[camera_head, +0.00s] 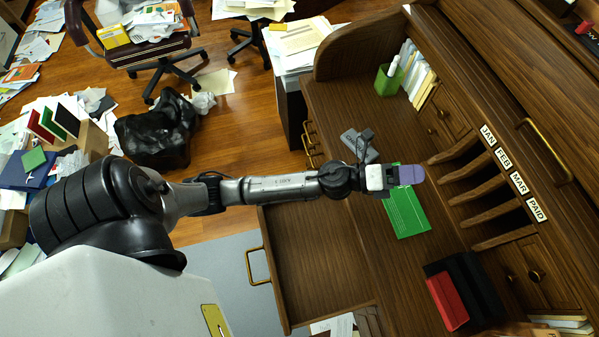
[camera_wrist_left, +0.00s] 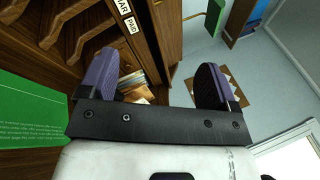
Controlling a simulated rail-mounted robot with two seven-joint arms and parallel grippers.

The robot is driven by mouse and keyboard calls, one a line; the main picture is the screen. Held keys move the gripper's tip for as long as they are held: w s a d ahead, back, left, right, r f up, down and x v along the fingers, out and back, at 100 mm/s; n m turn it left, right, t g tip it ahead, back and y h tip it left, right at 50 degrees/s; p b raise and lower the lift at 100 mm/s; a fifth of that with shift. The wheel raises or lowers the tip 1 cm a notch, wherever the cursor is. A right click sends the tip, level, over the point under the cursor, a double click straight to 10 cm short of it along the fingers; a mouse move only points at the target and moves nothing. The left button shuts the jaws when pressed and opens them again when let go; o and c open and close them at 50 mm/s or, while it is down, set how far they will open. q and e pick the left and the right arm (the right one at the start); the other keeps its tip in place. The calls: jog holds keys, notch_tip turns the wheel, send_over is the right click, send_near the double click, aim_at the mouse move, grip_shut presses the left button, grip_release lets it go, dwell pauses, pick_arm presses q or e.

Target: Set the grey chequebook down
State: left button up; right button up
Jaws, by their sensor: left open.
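A grey booklet (camera_head: 352,140), which looks like the grey chequebook, lies on the wooden desk top (camera_head: 345,100), partly covered by my left wrist. My left gripper (camera_head: 408,175) is over the desk just to the right of it and over the far end of a green booklet (camera_head: 405,212). In the left wrist view its two purple fingers (camera_wrist_left: 157,82) stand wide apart with nothing between them. The green booklet (camera_wrist_left: 30,108) shows there at the left edge. The grey booklet is not in the wrist view. My right gripper is not in view.
Pigeonholes labelled JAN, FEB, MAR and PAID (camera_head: 510,172) line the desk's back. Red (camera_head: 447,300) and black (camera_head: 478,285) booklets lie towards the bottom right. A green cup (camera_head: 388,80) stands at the top. An open drawer (camera_head: 315,255) juts out below my arm.

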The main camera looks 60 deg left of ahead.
pick_arm(q)
jog(key=s+a+f+n+g+y, duration=0.2)
jog(key=s+a+f+n+y, duration=0.25)
jog(key=n+y, duration=0.4)
jog(key=s+a+f+n+g+y, duration=0.2)
jog(key=s+a+f+n+y, duration=0.3)
jog(key=n, duration=0.7)
jog(key=s+d+f+n+g+h, duration=0.1)
jog(key=s+f+n+g, duration=0.2)
jog(key=s, duration=0.7)
jog(key=s+d+f+n+g+h, duration=0.1)
jog(key=s+d+f+n+g, duration=0.1)
jog(key=s+f+n+g, duration=0.2)
jog(key=s+f+g, duration=0.1)
jog(key=s+g, duration=0.2)
jog(key=s, duration=0.3)
jog(key=shift+h, duration=0.25)
